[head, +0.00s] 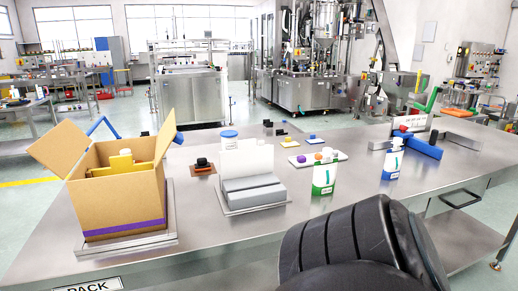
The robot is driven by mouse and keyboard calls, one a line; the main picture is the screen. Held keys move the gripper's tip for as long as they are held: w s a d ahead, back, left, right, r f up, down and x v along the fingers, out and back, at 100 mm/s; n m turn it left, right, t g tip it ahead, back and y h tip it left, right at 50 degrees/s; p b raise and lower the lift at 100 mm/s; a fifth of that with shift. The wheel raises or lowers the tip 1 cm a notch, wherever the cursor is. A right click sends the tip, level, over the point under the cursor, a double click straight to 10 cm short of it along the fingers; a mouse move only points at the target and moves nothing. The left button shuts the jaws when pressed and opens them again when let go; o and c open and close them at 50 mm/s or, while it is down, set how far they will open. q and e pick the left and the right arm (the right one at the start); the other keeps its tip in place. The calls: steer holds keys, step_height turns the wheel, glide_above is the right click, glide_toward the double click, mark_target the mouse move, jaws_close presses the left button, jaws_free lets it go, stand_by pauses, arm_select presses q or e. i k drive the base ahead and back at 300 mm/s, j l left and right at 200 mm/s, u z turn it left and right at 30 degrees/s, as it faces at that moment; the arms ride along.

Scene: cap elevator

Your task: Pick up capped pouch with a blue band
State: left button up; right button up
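A white pouch with a blue band (391,164) stands upright on the steel table, right of centre. A small top shows at its upper end, but it is too small to tell its cap clearly. A similar white pouch with a green band (323,180) stands to its left and nearer. Neither gripper is in view. A large black ribbed part, which looks like mine, fills the lower right in front of the table.
An open cardboard box (120,200) with yellow contents stands at left. A grey stand with a white panel (249,180) is at centre. A small white tray (340,156) holds colored caps behind the green-banded pouch. A blue fixture (420,148) stands close behind and right of the blue-banded pouch.

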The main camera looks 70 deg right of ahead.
mark_target(391, 171)
steer(key=z, duration=0.9)
steer(key=l+z, duration=0.1)
steer(key=z, duration=1.75)
steer(key=i+z, duration=0.1)
steer(key=z, duration=0.35)
steer(key=i+l, duration=0.55)
steer(key=i+l+u, duration=0.45)
steer(key=i+l, duration=0.2)
